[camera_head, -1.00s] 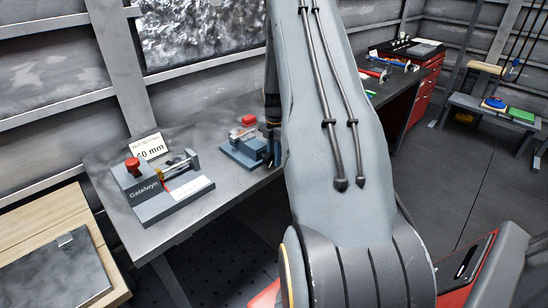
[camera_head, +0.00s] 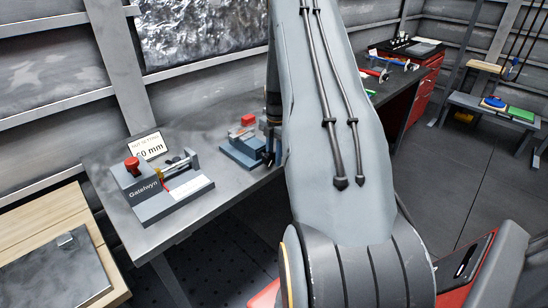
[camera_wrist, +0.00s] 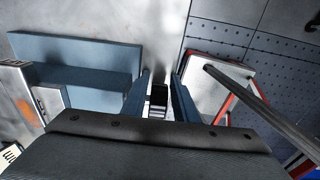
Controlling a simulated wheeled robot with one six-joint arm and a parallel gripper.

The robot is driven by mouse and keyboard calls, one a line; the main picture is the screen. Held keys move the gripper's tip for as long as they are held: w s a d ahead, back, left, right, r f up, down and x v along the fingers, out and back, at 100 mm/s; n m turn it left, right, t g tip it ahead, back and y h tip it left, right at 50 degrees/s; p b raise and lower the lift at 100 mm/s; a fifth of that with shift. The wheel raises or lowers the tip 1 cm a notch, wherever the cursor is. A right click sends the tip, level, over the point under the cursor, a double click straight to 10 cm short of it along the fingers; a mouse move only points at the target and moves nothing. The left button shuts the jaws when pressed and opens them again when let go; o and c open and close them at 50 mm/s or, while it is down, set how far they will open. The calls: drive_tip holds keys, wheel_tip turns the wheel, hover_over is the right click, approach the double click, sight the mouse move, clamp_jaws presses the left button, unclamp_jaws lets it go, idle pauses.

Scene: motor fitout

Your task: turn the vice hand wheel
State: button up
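The blue vice (camera_head: 240,150) sits on the grey bench in the head view, with a red block (camera_head: 249,119) on top. My arm hides its right side, and I cannot make out the hand wheel clearly. My gripper (camera_head: 269,157) is beside the right end of the vice, pointing down and partly behind my arm. In the wrist view, blue vice parts (camera_wrist: 75,58) lie left of my gripper (camera_wrist: 160,92). Its two fingers stand apart. A dark, striped piece shows between them; I cannot tell whether it is part of the wheel or touches them.
A grey fixture (camera_head: 160,190) with a red knob stands left of the vice, before a sign (camera_head: 147,145) reading 60 mm. A wooden table (camera_head: 40,222) is at the left. A low bench (camera_head: 493,107) and a red cabinet (camera_head: 425,88) stand at the right. Open floor lies between.

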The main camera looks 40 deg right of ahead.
wheel_tip(320, 180, up, 8)
drive_tip(key=b, duration=0.3)
drive_tip(key=shift+d, duration=0.2)
drive_tip(key=shift+f, duration=0.15)
